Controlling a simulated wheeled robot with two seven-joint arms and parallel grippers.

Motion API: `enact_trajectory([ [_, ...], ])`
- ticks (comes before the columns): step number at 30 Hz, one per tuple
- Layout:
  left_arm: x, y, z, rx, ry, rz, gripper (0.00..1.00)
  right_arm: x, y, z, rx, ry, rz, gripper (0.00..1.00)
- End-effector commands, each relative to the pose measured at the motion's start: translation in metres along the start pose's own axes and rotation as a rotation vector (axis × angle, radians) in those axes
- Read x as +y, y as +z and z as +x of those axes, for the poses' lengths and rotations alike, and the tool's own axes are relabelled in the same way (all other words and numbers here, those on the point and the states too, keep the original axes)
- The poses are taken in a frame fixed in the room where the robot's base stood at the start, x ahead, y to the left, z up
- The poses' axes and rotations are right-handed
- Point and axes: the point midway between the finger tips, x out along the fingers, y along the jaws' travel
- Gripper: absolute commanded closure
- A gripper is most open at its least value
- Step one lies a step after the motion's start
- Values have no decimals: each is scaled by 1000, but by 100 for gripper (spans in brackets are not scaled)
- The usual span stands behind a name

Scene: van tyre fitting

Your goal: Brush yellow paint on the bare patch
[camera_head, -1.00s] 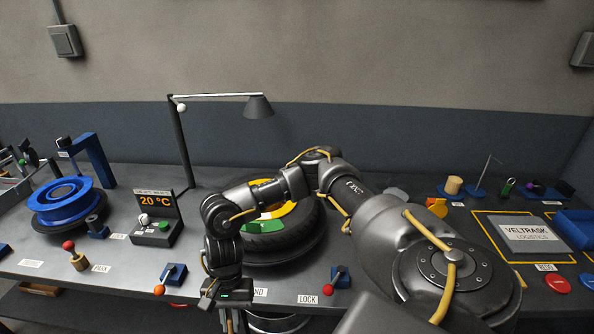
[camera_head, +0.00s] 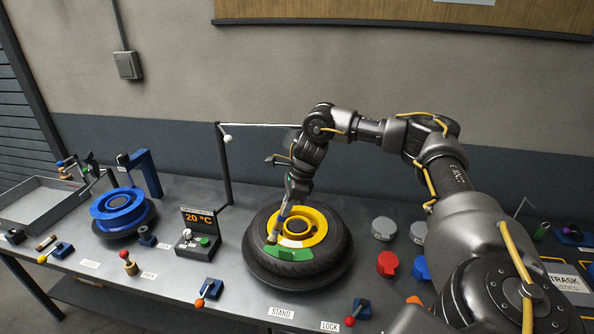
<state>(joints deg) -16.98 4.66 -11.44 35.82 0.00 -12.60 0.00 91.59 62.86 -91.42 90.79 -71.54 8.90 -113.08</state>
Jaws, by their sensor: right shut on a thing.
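The wheel lies flat on the stand, a black tyre (camera_head: 337,255) around a yellow rim (camera_head: 318,226). A pale bare patch (camera_head: 291,243) shows on the near side of the rim, with a green band (camera_head: 290,254) just in front of it. My right gripper (camera_head: 288,203) is above the left part of the wheel, pointing down. It is shut on what looks like a brush (camera_head: 273,236), whose lower end is tilted to the left, by the left end of the green band. Whether its tip touches anything cannot be told. My left gripper is out of view.
A lamp post (camera_head: 223,165) stands behind the wheel on the left. A temperature display (camera_head: 198,219) and a blue rim (camera_head: 118,207) are further left. Red (camera_head: 387,263) and grey (camera_head: 384,228) round pots stand right of the wheel. Small levers line the front edge.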

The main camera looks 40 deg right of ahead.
Motion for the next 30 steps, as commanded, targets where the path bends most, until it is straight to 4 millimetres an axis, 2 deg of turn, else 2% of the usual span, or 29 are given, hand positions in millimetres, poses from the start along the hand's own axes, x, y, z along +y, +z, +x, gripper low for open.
enact_trajectory([
  [1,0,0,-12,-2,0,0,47,-10,-1,-22,0,-27,65,100],
  [3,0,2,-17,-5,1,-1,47,-20,-5,-38,-1,-54,143,100],
  [6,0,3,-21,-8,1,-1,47,-30,-11,-52,1,-86,237,100],
  [10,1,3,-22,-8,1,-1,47,-35,-14,-60,2,-105,289,100],
  [17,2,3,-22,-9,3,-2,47,-36,-17,-55,3,-106,297,100],
  [30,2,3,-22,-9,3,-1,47,-35,-31,-17,4,-106,294,100],
])
